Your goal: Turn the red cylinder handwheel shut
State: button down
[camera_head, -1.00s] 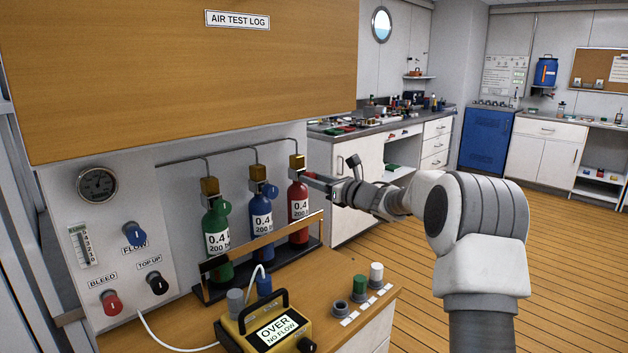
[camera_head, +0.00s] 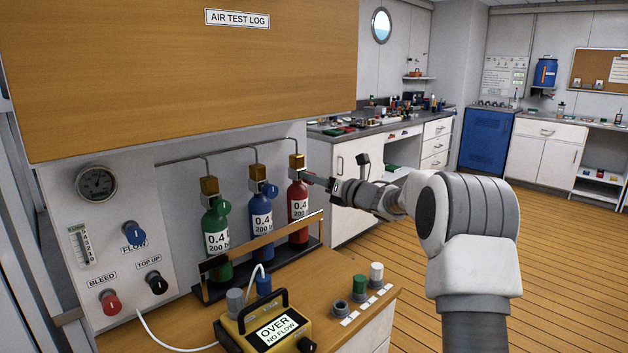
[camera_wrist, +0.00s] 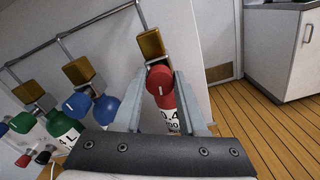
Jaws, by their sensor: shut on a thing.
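The red cylinder (camera_head: 298,206) stands at the right end of the rack, with a brass valve block (camera_head: 296,162) on top. Its red handwheel (camera_wrist: 160,80) shows in the wrist view between my two fingers, just below the brass block. My gripper (camera_head: 312,179) reaches in from the right and is shut on the red handwheel; in the wrist view the fingers (camera_wrist: 170,100) lie along both sides of it. In the head view the handwheel is mostly hidden by the gripper.
The blue cylinder (camera_head: 261,213) and green cylinder (camera_head: 216,229) stand to the left, with their own handwheels. A rack rail (camera_head: 265,241) runs in front. A yellow meter (camera_head: 268,326) reads "OVER NO FLOW". Control knobs (camera_head: 134,235) are on the left panel. Piping runs above.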

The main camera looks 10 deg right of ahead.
jog(key=shift+a+f+m+p, duration=0.15)
jog(key=shift+m+p, duration=4.3)
jog(key=shift+m, duration=3.95)
jog(key=shift+d+f+m+p, duration=0.15)
jog(key=shift+m+p, duration=4.3)
jog(key=shift+m, duration=3.95)
jog(key=shift+a, duration=0.1)
jog(key=shift+c, duration=2.4)
grip_release()
